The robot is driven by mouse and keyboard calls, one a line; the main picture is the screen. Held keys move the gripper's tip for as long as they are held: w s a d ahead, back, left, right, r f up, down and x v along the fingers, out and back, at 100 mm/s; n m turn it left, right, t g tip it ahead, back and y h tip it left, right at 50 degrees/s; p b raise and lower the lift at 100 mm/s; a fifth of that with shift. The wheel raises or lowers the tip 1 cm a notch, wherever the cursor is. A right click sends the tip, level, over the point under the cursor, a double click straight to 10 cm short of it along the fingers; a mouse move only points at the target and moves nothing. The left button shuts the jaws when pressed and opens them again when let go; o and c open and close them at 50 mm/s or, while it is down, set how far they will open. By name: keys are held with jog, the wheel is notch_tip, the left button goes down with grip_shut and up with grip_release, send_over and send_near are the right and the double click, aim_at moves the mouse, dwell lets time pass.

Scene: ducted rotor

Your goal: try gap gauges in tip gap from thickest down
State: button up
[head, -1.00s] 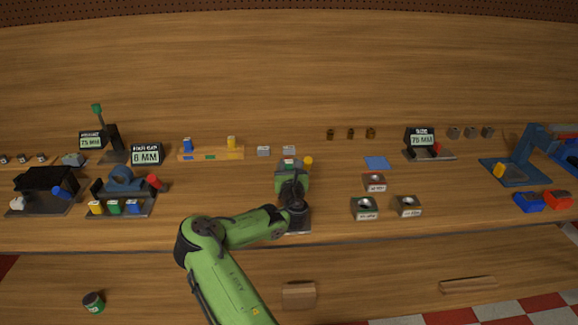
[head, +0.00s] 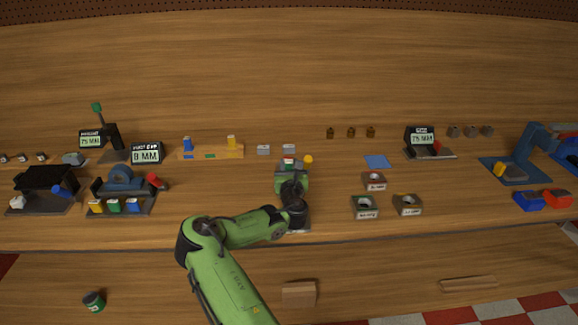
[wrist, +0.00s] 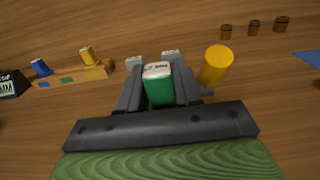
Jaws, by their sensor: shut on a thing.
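My gripper (wrist: 159,88) is shut on a green block gauge (wrist: 159,91) with a white, marked top. The gauge stands up between the two grey fingers, and a bit of its top shows in the head view (head: 288,161). A blue gauge (head: 187,145) and a yellow gauge (head: 232,142) stand on a wooden rack (head: 220,153); no gauge stands at the rack's green patch. A yellow cylinder (wrist: 215,65) is just right of my right finger. I cannot make out the rotor or its tip gap; my arm hides what is under the gripper.
At left is a blue arched fixture (head: 123,180) with several coloured blocks. At right are cups (head: 365,207) and a blue mat (head: 377,162). Clear wood lies between the rack and my arm.

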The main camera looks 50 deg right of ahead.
jog(key=shift+f+b, duration=0.75)
jog(key=shift+f, duration=0.35)
dwell(0.3)
jog(key=shift+f, duration=0.4)
dwell(0.6)
jog(key=shift+r, duration=0.1)
notch_tip(320, 180, up, 8)
jog(key=p, duration=0.7)
jog(key=shift+f+p, duration=0.25)
jog(key=shift+p, duration=0.05)
jog(key=shift+f, duration=0.1)
